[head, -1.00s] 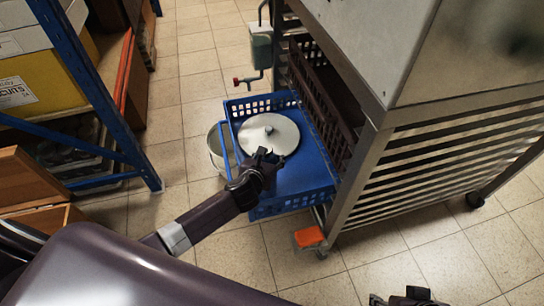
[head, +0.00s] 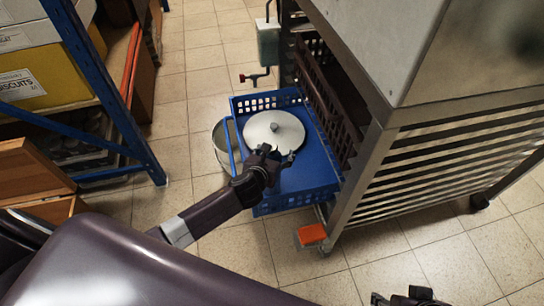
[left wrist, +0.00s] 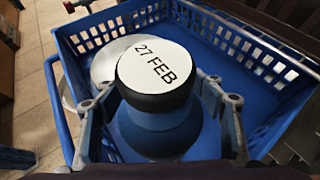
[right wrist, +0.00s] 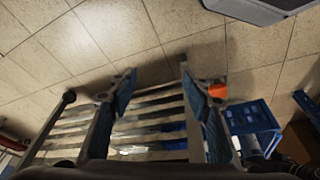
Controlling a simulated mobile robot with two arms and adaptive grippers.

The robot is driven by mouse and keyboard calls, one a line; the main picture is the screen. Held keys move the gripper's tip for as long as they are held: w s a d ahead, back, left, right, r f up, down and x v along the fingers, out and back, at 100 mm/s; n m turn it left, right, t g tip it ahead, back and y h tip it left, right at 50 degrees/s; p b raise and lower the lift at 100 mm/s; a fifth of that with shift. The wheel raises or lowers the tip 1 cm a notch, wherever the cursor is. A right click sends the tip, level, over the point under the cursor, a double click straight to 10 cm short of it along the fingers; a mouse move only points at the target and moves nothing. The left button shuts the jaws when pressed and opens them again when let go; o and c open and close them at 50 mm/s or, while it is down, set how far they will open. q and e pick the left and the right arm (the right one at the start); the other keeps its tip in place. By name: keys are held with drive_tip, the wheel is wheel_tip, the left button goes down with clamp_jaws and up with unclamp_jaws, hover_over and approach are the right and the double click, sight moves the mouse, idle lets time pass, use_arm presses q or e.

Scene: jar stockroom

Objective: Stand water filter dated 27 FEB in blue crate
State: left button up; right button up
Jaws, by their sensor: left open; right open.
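The water filter (left wrist: 160,70) shows in the left wrist view, with a blue body, a black rim and a white top marked 27 FEB. It stands inside the blue crate (head: 318,200), between the spread fingers of my left gripper (head: 276,156). The gripper is open around it; its base is hidden. In the head view I cannot make the filter out behind the hand. The crate also shows in the left wrist view (left wrist: 75,47). My right gripper (right wrist: 158,78) is open and empty, away from the crate, at the bottom edge of the head view.
A round pale lid with a knob (head: 288,132) lies in the crate behind the filter. A metal rack (head: 360,190) stands right of the crate, a bucket (head: 222,150) to its left. Blue shelving (head: 110,100) with boxes is at left. The tiled floor in front is clear.

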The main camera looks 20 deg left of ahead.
use_arm(q)
drive_tip(key=p+v, duration=0.1)
drive_tip(key=v, duration=0.2)
drive_tip(key=shift+s+r, duration=0.15)
drive_tip(key=shift+r, duration=0.05)
drive_tip(key=p+v, duration=0.3)
drive_tip(key=v, duration=0.5)
drive_tip(key=s+f+n+g, duration=0.4)
drive_tip(key=s+n, duration=0.7)
drive_tip(key=n, duration=0.6)
drive_tip(key=s+f+n+g, duration=0.4)
drive_tip(key=s+n, duration=0.7)
drive_tip(key=n, duration=0.6)
drive_tip(key=shift+a+f+g, duration=0.2)
drive_tip(key=shift+a+g, duration=0.05)
drive_tip(key=shift+g, duration=0.35)
use_arm(e)
drive_tip(key=x, duration=0.7)
drive_tip(key=shift+s+g, duration=0.3)
drive_tip(key=shift+s, duration=0.1)
use_arm(q)
drive_tip(key=shift+s, duration=0.15)
use_arm(e)
drive_tip(key=shift+a+f, duration=0.1)
drive_tip(key=shift+a, duration=0.05)
